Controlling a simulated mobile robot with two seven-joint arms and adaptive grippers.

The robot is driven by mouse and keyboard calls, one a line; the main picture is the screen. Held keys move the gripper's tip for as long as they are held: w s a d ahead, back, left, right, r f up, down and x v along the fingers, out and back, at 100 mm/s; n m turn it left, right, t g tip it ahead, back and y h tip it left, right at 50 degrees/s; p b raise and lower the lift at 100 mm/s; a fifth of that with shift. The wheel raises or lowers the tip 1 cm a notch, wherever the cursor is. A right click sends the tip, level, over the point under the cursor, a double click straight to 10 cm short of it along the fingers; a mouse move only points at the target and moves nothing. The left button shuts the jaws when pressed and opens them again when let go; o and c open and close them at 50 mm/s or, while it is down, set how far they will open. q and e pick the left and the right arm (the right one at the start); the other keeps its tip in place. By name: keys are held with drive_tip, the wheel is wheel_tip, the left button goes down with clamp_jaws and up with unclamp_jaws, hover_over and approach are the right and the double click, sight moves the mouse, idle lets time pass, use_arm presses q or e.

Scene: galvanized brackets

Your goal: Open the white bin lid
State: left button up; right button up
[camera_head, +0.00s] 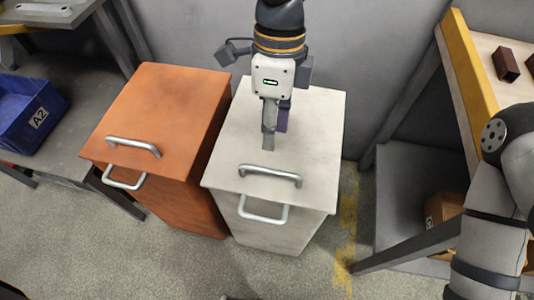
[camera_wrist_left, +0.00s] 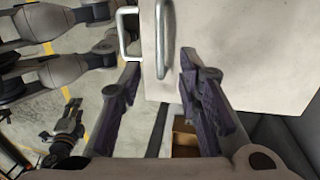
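The white bin (camera_head: 265,232) stands with its lid (camera_head: 315,125) closed. A silver bar handle (camera_head: 270,175) lies across the lid near its front edge, and a second handle (camera_head: 265,215) is on the bin's front face. My left gripper (camera_head: 268,140) hangs over the lid, behind the lid handle and apart from it. In the left wrist view, its two purple-dark fingers (camera_wrist_left: 161,68) are spread and empty, and the lid handle (camera_wrist_left: 164,40) shows beyond and between the fingertips. My right arm is at the right edge of the head view; its gripper is not clearly seen.
An orange bin (camera_head: 165,105) with similar handles stands close on the left. A blue bin marked A2 (camera_head: 30,115) sits on a grey bench further left. A shelf table (camera_head: 470,65) with brown blocks is at right. Floor in front is clear.

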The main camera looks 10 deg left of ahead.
sight(269, 170)
use_arm(q)
drive_tip(key=f, duration=0.3)
drive_tip(key=s+f, duration=0.1)
drive_tip(key=f, duration=0.5)
drive_tip(key=shift+s+f+b, duration=0.15)
drive_tip(key=shift+s+b, duration=0.2)
drive_tip(key=shift+s, duration=0.05)
clamp_jaws()
